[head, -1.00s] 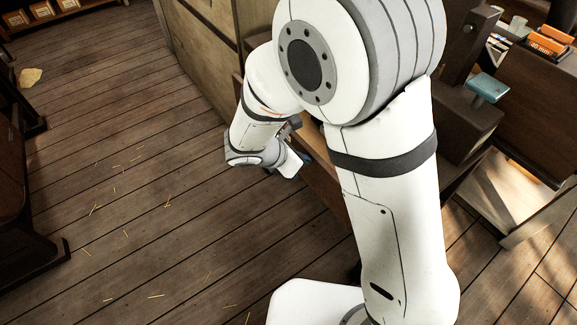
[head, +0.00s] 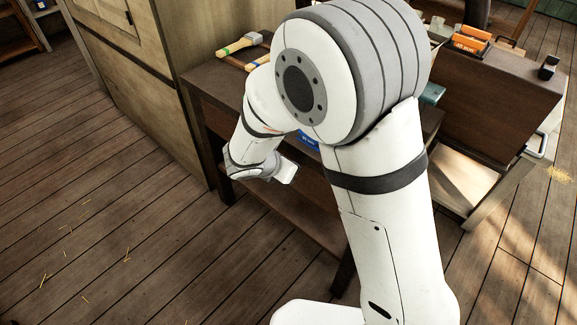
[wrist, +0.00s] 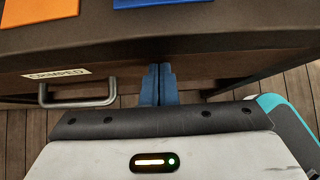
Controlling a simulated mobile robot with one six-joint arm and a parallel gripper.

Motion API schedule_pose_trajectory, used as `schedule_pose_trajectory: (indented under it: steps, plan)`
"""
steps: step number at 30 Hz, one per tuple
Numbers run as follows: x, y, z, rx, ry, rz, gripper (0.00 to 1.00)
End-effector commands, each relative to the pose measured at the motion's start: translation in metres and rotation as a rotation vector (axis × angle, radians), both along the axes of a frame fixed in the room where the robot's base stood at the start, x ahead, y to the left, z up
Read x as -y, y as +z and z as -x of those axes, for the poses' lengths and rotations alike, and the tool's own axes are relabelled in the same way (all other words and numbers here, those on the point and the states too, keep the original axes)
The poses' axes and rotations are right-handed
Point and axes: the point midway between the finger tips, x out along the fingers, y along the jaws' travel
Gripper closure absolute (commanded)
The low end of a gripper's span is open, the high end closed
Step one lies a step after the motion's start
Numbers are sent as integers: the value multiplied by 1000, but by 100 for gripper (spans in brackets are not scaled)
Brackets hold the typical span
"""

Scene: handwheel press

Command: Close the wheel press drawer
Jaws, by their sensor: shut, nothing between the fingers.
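In the wrist view, a dark drawer front (wrist: 35,88) with a pale label and a grey bar handle (wrist: 80,103) lies under the bench top's edge. How far the drawer stands out is unclear. My gripper (wrist: 158,68) is shut and empty, its blue fingers pointing at the bench front, right of the handle. I cannot tell whether the fingertips touch it. In the head view, my gripper's pale body shows low in front of the dark bench (head: 215,85); my arm hides the fingers and the drawer front.
An orange piece (wrist: 38,10) and a blue piece (wrist: 150,2) lie on the bench top. Brushes (head: 240,44) lie at its back left. A brown panel (head: 490,100) and a metal handle (head: 541,146) stand at the right.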

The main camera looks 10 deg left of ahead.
Motion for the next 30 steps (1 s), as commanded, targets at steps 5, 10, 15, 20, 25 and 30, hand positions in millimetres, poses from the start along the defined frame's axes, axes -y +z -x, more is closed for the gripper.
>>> schedule_pose_trajectory:
  steps: [5,10,15,20,25,30]
  plan:
    - [1,5,-6,14,-4,8,100]
    - [-5,5,1,14,-1,7,100]
    - [-20,5,22,11,-3,5,100]
    - [-37,33,47,11,0,0,100]
    - [-48,55,68,9,-4,1,100]
    - [-55,69,80,7,-8,2,100]
